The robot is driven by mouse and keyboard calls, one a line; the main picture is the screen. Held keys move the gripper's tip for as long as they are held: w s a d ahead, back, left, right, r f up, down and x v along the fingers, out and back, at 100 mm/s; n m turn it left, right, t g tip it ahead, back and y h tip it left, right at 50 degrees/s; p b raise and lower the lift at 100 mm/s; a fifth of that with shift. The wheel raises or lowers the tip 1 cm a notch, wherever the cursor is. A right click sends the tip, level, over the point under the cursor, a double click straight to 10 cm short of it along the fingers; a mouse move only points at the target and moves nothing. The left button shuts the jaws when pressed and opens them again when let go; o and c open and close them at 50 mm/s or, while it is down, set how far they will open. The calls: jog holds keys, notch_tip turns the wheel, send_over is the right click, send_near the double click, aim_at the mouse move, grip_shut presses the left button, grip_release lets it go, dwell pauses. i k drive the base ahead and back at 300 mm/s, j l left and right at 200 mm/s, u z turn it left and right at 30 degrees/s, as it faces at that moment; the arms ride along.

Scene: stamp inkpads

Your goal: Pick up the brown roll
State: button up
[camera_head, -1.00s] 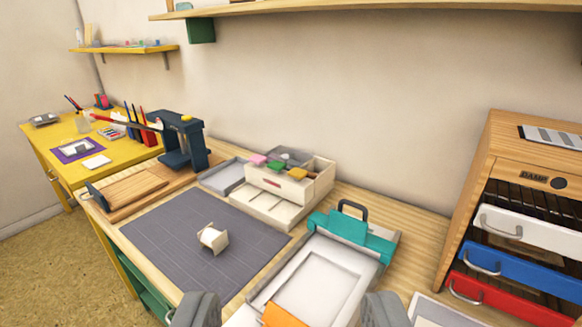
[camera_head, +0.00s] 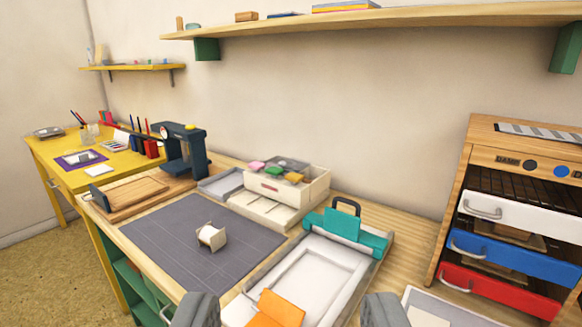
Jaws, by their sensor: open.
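A small upright brown cylinder (camera_head: 180,23), which looks like the brown roll, stands at the left end of the high wall shelf. It is far above and beyond my gripper. Another small roll (camera_head: 212,236), whitish with tan ends, sits on the grey mat (camera_head: 165,240) on the workbench. My gripper (camera_head: 289,311) shows at the bottom edge as two dark grey fingers wide apart. It is open, and no held object shows between the fingers.
The wooden wall shelf (camera_head: 400,27) also holds a brown block (camera_head: 246,16) and flat books (camera_head: 346,6). Below are a teal-and-white press (camera_head: 345,232), a cream box with coloured pads (camera_head: 290,187) and a drawer cabinet (camera_head: 510,215). The wall between is clear.

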aim_at(304, 181)
jog(key=i+j+z, duration=0.1)
jog(key=i, duration=0.35)
jog(key=i+j+z, duration=0.1)
jog(key=i, duration=0.35)
